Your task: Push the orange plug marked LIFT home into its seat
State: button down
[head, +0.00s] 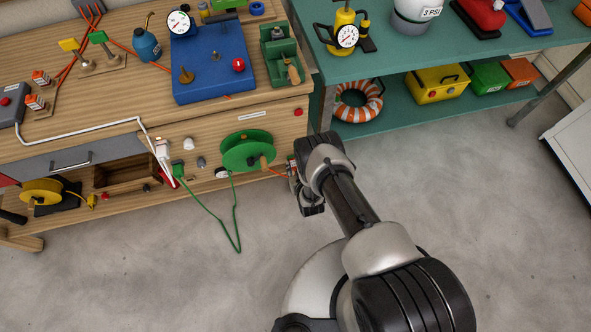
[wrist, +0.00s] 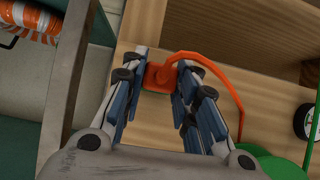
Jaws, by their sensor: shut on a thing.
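The orange plug (wrist: 157,78) is between the fingertips of my gripper (wrist: 162,66) in the wrist view. The gripper is shut on it. An orange cable (wrist: 238,105) arcs from the plug to the right. Plug and fingertips are against or very near the wooden bench end (wrist: 150,125); I cannot tell how deep the plug sits. Its seat is hidden, and no LIFT marking is readable. In the head view my gripper (head: 293,172) is at the right end of the wooden bench, and a bit of orange cable (head: 279,173) shows beside it.
A green reel (head: 247,150) is on the bench front, left of my gripper. A teal shelf unit (head: 415,105) stands to the right, with an orange-and-white ring (head: 358,101) on its lower shelf. Several plugs and devices sit on the bench. The floor (head: 480,190) to the right is clear.

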jog(key=shift+w, duration=0.2)
jog(key=c, duration=1.2)
grip_release()
jog(key=shift+s, duration=0.1)
jog(key=v, duration=1.2)
